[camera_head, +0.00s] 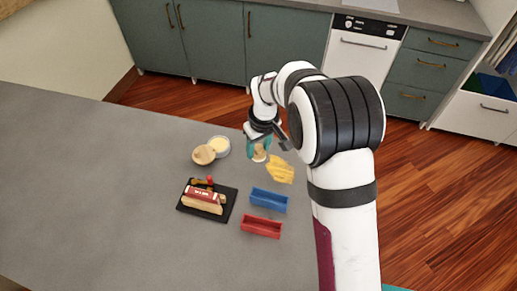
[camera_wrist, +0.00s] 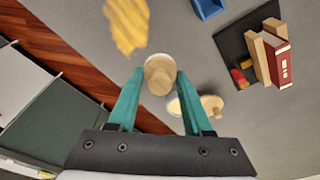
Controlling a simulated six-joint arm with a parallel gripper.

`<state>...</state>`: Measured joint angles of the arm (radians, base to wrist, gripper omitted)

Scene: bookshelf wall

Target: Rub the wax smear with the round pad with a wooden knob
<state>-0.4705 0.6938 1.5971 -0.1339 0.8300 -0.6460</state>
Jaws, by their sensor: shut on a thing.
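The round pad (camera_wrist: 151,62) with a wooden knob (camera_wrist: 160,84) is between the teal fingers of my gripper (camera_wrist: 158,78), which are shut on it. In the head view the pad (camera_head: 260,156) shows just below my gripper (camera_head: 259,146), partly hidden by the fingers. The wax smear (camera_head: 280,169) is a yellow streaky patch on the grey counter, just right of and below the pad. In the wrist view the smear (camera_wrist: 128,24) lies up and left of the pad, with a gap between. I cannot tell whether the pad touches the counter.
A pot of pale wax (camera_head: 220,146) and a round wooden piece (camera_head: 203,154) stand left of the pad. A blue bin (camera_head: 268,201) and a red bin (camera_head: 261,228) stand below the smear. The counter's left is clear.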

